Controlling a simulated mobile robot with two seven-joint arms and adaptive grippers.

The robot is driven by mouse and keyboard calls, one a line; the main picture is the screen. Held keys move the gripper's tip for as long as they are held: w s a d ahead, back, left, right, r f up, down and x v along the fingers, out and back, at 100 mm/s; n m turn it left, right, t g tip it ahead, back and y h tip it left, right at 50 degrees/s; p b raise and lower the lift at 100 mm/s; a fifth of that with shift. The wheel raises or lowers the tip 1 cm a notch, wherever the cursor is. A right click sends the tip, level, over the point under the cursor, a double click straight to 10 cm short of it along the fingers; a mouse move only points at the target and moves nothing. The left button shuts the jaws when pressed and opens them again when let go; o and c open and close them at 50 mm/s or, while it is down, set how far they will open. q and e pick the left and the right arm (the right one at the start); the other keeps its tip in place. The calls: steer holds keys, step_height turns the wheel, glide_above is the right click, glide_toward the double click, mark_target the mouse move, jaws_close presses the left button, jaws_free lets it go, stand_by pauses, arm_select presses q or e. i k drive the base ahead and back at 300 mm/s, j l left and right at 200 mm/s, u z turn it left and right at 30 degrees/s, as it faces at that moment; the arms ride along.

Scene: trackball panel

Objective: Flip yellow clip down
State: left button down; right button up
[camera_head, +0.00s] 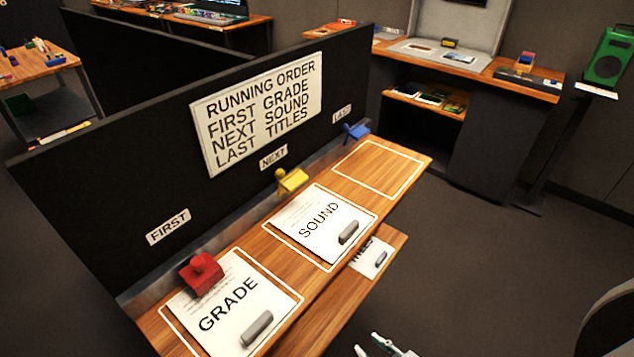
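The yellow clip (292,181) is mounted on the rail at the foot of the dark panel, below the NEXT label (273,157). Its flap sticks out over the wooden ledge near the top edge of the SOUND sheet (312,215); it looks raised, apart from the paper. The red clip (201,274), below FIRST, lies over the top of the GRADE sheet (232,309). The blue clip (356,131) is below LAST, beside an empty white outline. My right gripper (366,343) shows at the bottom edge, fingertips apart and empty, away from the clips. My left gripper is not in view.
A lower shelf (392,242) holds the TITLES sheet (371,259). Grey weights (348,232) rest on the SOUND and GRADE sheets. The RUNNING ORDER sign (258,112) hangs on the panel. Open floor lies right of the ledge; a dark desk (500,145) stands behind.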

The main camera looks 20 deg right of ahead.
mark_target(289, 184)
steer(key=k+l, duration=0.1)
steer(key=l, duration=0.35)
steer(key=k+l, duration=0.1)
steer(key=l, duration=0.8)
steer(key=k+l, duration=0.15)
steer(key=l, duration=0.3)
